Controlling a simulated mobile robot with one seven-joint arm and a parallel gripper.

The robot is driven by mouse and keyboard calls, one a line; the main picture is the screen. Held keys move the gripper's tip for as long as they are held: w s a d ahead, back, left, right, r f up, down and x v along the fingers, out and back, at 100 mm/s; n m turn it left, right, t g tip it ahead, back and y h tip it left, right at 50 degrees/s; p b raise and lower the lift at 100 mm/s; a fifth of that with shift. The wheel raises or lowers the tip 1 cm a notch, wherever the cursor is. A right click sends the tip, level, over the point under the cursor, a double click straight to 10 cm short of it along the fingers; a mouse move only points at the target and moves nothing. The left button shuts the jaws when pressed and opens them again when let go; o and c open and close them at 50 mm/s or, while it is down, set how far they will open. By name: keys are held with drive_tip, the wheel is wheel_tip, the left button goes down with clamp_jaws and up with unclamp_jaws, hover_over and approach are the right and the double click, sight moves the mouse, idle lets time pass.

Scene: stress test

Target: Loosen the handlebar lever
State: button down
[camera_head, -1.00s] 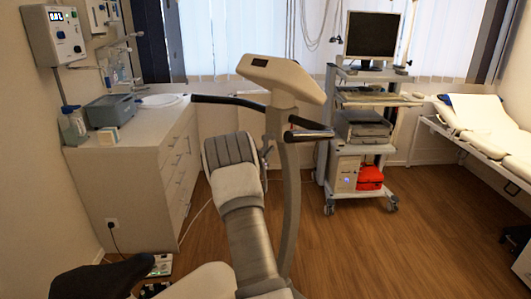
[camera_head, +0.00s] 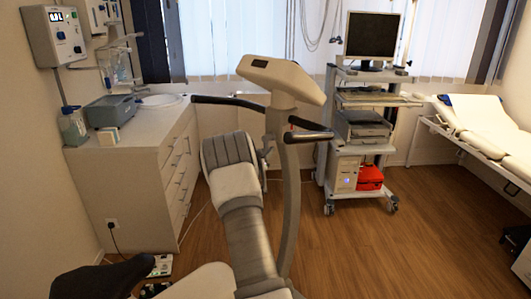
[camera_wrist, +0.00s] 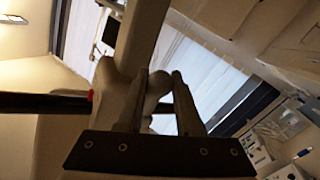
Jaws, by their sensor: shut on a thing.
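The exercise bike stands in the middle of the head view, with a beige console (camera_head: 282,78) on a curved grey post (camera_head: 292,200). Its dark handlebar (camera_head: 312,136) sticks out on both sides below the console. A dark handlebar grip with a red ring (camera_wrist: 89,95) lies to the left of the fingers. In the head view, my arm and the post mostly hide the gripper and lever.
The black bike seat (camera_head: 105,278) is at the lower left. A white cabinet (camera_head: 130,170) stands at the left wall. A cart with a monitor (camera_head: 371,36) stands behind on the right, and a bed (camera_head: 487,137) at the far right. Wooden floor (camera_head: 420,240) is clear at right.

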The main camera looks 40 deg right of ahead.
drive_tip(key=s+n+p, duration=0.1)
drive_tip(key=p, duration=0.2)
drive_tip(key=s+r+n+g+y+p, duration=0.1)
drive_tip(key=n+p, duration=0.1)
drive_tip(key=p, duration=0.1)
drive_tip(key=s+n+g+y+p, duration=0.1)
drive_tip(key=n+p, duration=0.1)
drive_tip(key=p, duration=0.1)
drive_tip(key=shift+r+p, duration=0.2)
drive_tip(key=shift+p, duration=0.15)
drive_tip(key=shift+s+n, duration=0.1)
drive_tip(key=shift+n, duration=0.3)
drive_tip(key=c, duration=0.6)
unclamp_jaws()
drive_tip(key=shift+o, duration=0.2)
drive_tip(key=shift+f, duration=0.1)
